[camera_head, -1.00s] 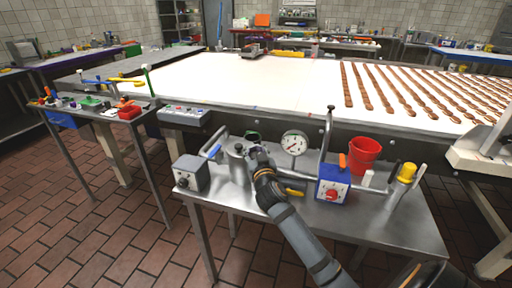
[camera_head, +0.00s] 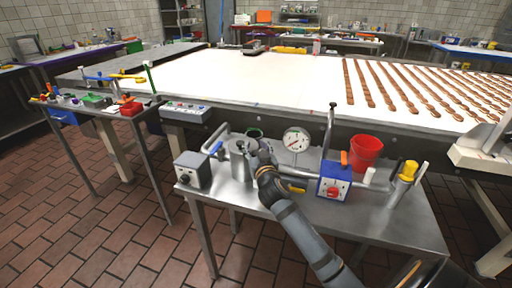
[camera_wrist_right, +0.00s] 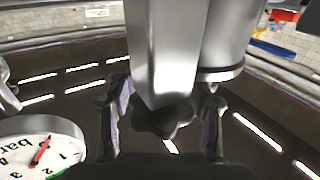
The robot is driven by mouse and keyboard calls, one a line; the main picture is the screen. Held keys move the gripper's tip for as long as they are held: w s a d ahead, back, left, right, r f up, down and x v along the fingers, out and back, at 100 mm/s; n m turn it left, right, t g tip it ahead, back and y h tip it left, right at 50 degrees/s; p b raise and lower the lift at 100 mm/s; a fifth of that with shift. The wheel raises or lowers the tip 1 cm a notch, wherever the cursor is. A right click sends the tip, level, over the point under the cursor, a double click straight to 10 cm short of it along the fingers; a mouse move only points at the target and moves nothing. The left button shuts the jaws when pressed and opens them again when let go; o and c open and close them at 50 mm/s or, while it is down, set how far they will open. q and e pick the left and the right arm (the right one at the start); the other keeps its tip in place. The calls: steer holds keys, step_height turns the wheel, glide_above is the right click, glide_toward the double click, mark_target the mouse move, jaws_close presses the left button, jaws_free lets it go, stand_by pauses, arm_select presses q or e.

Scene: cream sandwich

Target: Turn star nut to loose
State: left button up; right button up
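The star nut (camera_wrist_right: 162,118) is a dark lobed knob at the end of a grey metal bar in the right wrist view. My right gripper (camera_wrist_right: 163,125) has one finger on each side of it, with narrow gaps, so the fingers look open around the nut rather than clamped. In the head view my right gripper (camera_head: 256,152) is beside the steel cylinder (camera_head: 240,165) on the small metal table, and it hides the nut there. My left gripper is in neither view.
A pressure gauge (camera_head: 296,140) stands right of the gripper and also shows in the wrist view (camera_wrist_right: 40,150). A grey box (camera_head: 192,170), a blue box with red knob (camera_head: 334,182) and a red bucket (camera_head: 364,153) share the table. The conveyor (camera_head: 250,80) lies behind.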

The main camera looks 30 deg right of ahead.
steer(key=v, duration=0.8)
stand_by(0.4)
